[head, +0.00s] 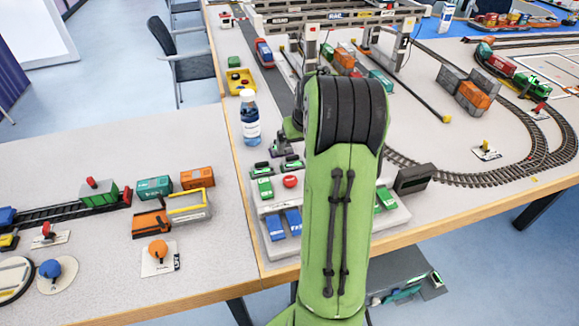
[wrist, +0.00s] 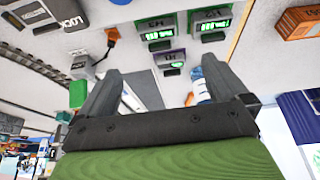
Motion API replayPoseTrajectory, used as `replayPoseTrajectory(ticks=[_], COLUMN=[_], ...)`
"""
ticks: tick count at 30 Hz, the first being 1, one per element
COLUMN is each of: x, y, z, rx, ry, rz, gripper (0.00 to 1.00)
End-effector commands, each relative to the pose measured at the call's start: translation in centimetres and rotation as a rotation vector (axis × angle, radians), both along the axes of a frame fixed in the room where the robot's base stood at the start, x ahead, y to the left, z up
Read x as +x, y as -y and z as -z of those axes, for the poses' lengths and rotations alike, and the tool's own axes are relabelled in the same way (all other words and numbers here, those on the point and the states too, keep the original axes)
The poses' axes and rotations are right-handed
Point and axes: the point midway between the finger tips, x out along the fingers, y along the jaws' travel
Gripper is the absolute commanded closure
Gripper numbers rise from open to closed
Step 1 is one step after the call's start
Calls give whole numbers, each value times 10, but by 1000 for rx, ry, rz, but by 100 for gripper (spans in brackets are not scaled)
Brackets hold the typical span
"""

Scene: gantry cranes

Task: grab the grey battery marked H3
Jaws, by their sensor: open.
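Three small batteries with green displays show beyond my gripper (wrist: 160,76) in the wrist view, their labels upside down. The dark grey one (wrist: 155,33) seems to read H3, though the print is small. A second battery (wrist: 210,26) sits to its right, and a purplish one (wrist: 171,57) is nearer the jaws. In the head view the likely H3 battery (head: 291,162) is just left of my green arm, with the others (head: 261,168) close by. My gripper is open and empty, its fingers apart from the batteries. In the head view my arm mostly hides it.
A water bottle (head: 249,118) stands behind the batteries; it also shows by the right finger (wrist: 201,92). A dark box (head: 413,178) stands to the right. Gantry cranes (head: 335,20) and track (head: 455,176) lie beyond.

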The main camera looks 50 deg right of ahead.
Motion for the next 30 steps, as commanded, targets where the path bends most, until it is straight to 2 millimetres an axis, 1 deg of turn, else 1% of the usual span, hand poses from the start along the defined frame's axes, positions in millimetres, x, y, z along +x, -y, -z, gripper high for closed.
replayPoseTrajectory(ticks=[1,6,9,11,18,21,27,29,30], x=[4,18,24,26,41,44,44,44,44], y=[2,10,13,14,24,26,26,26,26], z=[18,56,68,72,112,118,117,117,117], rx=[4,3,0,0,2,0,-1,0,0], ry=[-3,-2,-1,-1,-1,-1,0,0,0], rz=[-1,-1,-1,-1,0,0,0,0,0], gripper=[0,0,0,0,0,0,0,9,15])
